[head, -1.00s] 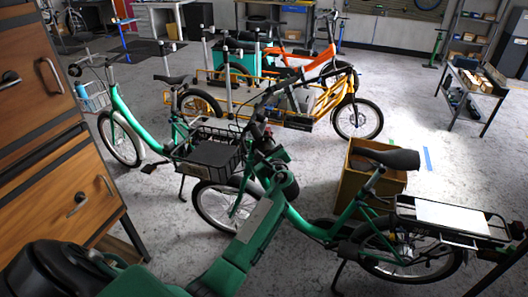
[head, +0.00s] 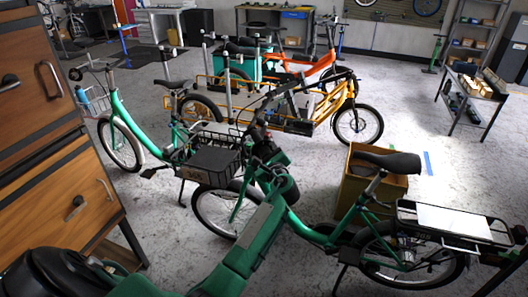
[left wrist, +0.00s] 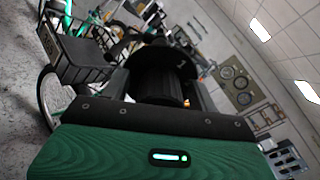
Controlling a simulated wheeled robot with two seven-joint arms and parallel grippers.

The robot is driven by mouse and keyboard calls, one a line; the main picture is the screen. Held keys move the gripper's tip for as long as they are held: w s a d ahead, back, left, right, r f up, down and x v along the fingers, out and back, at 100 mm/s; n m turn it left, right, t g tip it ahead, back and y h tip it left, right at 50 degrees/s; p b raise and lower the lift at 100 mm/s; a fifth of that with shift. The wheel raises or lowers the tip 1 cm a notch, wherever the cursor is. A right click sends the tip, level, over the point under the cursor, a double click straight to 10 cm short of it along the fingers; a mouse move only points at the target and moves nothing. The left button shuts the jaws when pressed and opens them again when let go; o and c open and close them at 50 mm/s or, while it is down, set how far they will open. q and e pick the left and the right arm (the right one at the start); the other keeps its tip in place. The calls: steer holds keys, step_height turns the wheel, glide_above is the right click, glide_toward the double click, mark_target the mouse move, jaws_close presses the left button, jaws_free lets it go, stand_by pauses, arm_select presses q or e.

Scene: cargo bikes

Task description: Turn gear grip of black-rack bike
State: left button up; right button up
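The nearest green bike (head: 330,238) stands across the front of the head view, with a black rear rack (head: 445,222) carrying a pale plate. A black basket or box (head: 207,163) is at its front. My left arm reaches up over its front end. My left gripper (head: 262,143) is at the handlebar area, where dark parts overlap. The gear grip cannot be told apart from the gripper there. In the left wrist view a dark round part (left wrist: 158,75) fills the middle, and the fingertips do not show clearly. My right gripper is not in view.
A wooden drawer cabinet (head: 62,165) stands close on the left. A cardboard box (head: 358,190) is behind the near bike. Another green bike (head: 125,110) and a yellow cargo bike (head: 325,108) stand beyond. Open floor lies at the right before a small table (head: 474,95).

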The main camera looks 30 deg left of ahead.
arm_select(q)
steer(key=shift+s+d, duration=0.1)
steer(key=shift+d, duration=0.1)
steer(key=b+v, duration=0.3)
steer(key=v, duration=1)
steer(key=shift+s, duration=0.15)
steer(key=shift+d, duration=0.1)
